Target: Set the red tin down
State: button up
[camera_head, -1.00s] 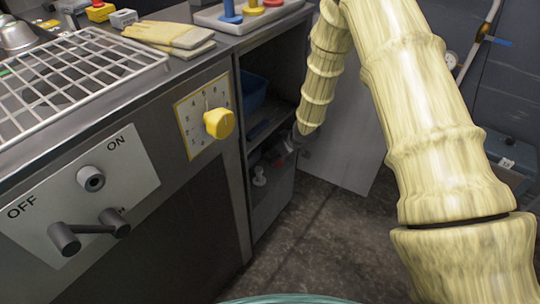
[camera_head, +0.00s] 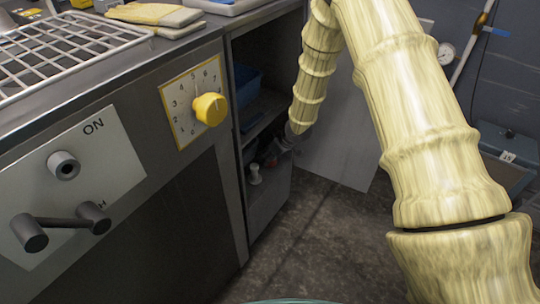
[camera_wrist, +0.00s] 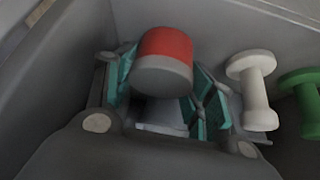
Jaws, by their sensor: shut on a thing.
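The red tin (camera_wrist: 166,45), a short cylinder with a red side and a grey end, is between the teal-padded fingers of my gripper (camera_wrist: 166,82) in the wrist view. My gripper is shut on it. The tin and fingers are inside a grey-walled compartment (camera_wrist: 225,22). Whether the tin touches the compartment's floor cannot be told. In the head view my gripper (camera_head: 283,146) reaches into the lower part of the open cabinet (camera_head: 269,213), and the tin is too small and dark there to make out clearly.
A white spool-shaped piece (camera_wrist: 252,88) stands just right of my gripper, with a green one (camera_wrist: 304,95) beyond it. A blue bin (camera_head: 247,86) sits on the cabinet's upper shelf. The counter with a wire rack (camera_head: 65,55) and a yellow knob (camera_head: 210,109) is at left.

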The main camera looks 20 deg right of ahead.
jog(key=shift+f, duration=0.2)
jog(key=o, duration=0.8)
jog(key=shift+o, duration=0.2)
jog(key=shift+r, duration=0.1)
jog(key=shift+d+r, duration=0.1)
jog(key=shift+r, duration=0.15)
jog(key=p+v, duration=0.5)
jog(key=v, duration=0.7)
jog(key=s+a+f+m+g, duration=0.15)
jog(key=s+a+f, duration=0.25)
jog(key=s+f, duration=0.65)
jog(key=s+f+m+g+h, duration=0.1)
jog(key=s+f, duration=0.2)
jog(key=s, duration=0.8)
jog(key=s+f+m+g+h, duration=0.1)
jog(key=s+f+m, duration=0.1)
jog(key=s, duration=0.9)
jog(key=s+f+m+g+h, duration=0.1)
jog(key=s+f, duration=0.3)
jog(key=s, duration=0.7)
jog(key=shift+s+a+f+m+g, duration=0.15)
jog(key=shift+a+f+m+g, duration=0.25)
jog(key=shift+m+g, duration=0.15)
